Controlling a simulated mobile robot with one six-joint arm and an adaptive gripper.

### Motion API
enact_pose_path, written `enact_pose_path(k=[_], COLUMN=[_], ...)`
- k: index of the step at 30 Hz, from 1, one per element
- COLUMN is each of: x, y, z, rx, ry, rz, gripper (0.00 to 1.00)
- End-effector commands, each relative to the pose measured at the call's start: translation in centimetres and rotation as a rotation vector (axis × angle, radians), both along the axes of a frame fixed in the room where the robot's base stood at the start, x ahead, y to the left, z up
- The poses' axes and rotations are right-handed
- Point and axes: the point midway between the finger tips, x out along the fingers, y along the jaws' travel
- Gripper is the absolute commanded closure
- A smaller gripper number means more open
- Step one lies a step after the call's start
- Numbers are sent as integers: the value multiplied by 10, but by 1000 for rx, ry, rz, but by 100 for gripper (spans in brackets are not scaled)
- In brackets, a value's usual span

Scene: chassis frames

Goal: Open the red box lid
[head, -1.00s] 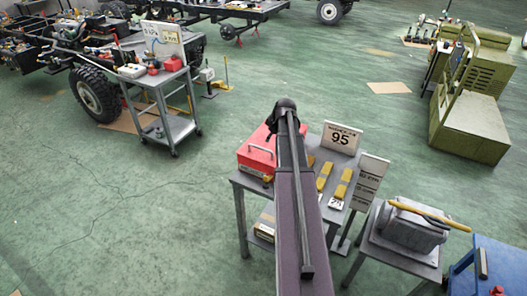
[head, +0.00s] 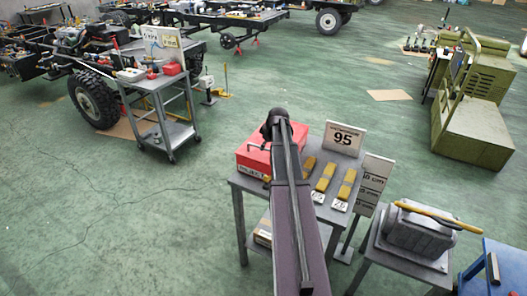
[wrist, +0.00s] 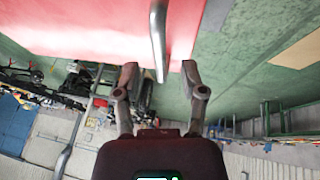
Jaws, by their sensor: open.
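The red box (head: 254,155) sits on the left part of a grey metal table, its lid down. Its metal handle runs across the lid; the handle (wrist: 158,40) shows large in the wrist view above the red lid (wrist: 80,35). My gripper (wrist: 158,72) is open, with the handle's end between its two fingertips in that view; I cannot tell whether they touch it.
A grey machine on a stand (head: 418,232) is at the right. A tool cart (head: 165,110) stands behind left. Green floor is free at left.

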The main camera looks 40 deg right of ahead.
Motion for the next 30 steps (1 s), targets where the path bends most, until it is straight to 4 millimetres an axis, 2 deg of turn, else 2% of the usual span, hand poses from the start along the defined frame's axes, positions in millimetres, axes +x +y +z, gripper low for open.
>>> enact_pose_path(k=[1,7,22,23,27,28,30], x=[2,7,9,9,9,9,9], y=[0,0,0,0,0,0,0], z=[-7,-17,-19,-19,-19,-20,-20], rx=[0,0,0,0,0,0,0], ry=[0,0,0,0,0,0,0], rz=[0,0,0,0,0,0,0], gripper=[46,46,46,52,94,100,100])
